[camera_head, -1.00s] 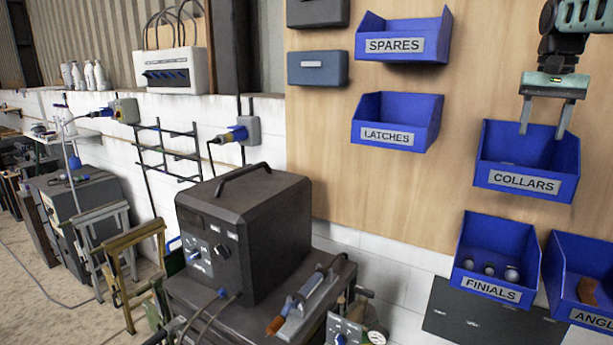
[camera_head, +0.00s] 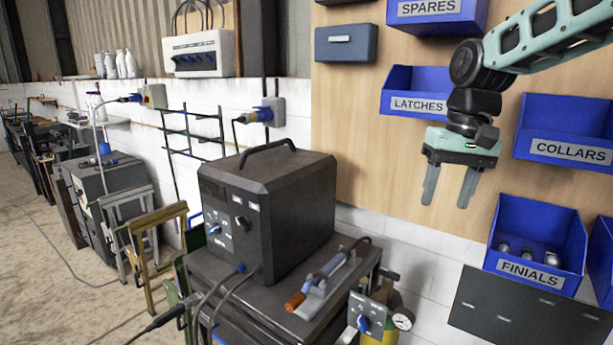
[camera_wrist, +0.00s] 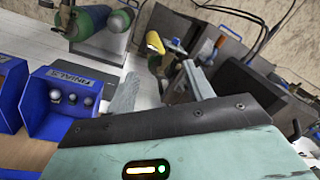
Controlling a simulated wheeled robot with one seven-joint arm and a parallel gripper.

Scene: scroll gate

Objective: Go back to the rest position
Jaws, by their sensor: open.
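My gripper (camera_head: 451,186) hangs in front of the wooden board (camera_head: 348,150), with its two fingers apart and nothing between them. It is below and in front of the LATCHES bin (camera_head: 396,103) and to the left of the COLLARS bin (camera_head: 568,150). In the wrist view its fingers (camera_wrist: 160,90) also stand apart and empty. The FINIALS bin (camera_head: 525,270) holds several round-topped pieces and is below and to the right of my gripper; it also shows in the wrist view (camera_wrist: 40,122).
A gas bottle with a gauge (camera_head: 402,319) is beside the cart. The SPARES bin (camera_head: 437,18) is above. Open floor (camera_head: 45,265) lies at the left.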

